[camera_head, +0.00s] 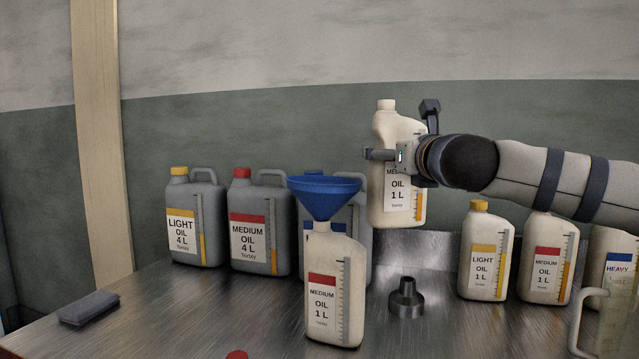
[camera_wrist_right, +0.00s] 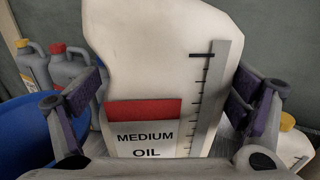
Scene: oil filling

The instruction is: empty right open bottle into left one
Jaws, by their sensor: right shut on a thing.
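In the head view my right gripper (camera_head: 402,155) is shut on a cream MEDIUM OIL 1 L bottle (camera_head: 392,205), held upright above the table. The bottle's open-looking neck is at its top. The right wrist view shows this bottle (camera_wrist_right: 160,60) between the two fingers of my right gripper (camera_wrist_right: 170,100). Left of it in the head view, another cream MEDIUM OIL 1 L bottle (camera_head: 335,285) stands on the table with a blue funnel (camera_head: 325,193) in its neck. The blue funnel also shows at the left of the wrist view (camera_wrist_right: 25,130). My left gripper is not in view.
Grey 4 L cans, LIGHT (camera_head: 193,220) and MEDIUM (camera_head: 260,225), stand at the back left. A small dark funnel-shaped piece (camera_head: 406,300) stands mid-table. Cream LIGHT (camera_head: 487,250), MEDIUM (camera_head: 548,258) and HEAVY (camera_head: 615,260) bottles stand right. A dark block (camera_head: 89,308) lies front left.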

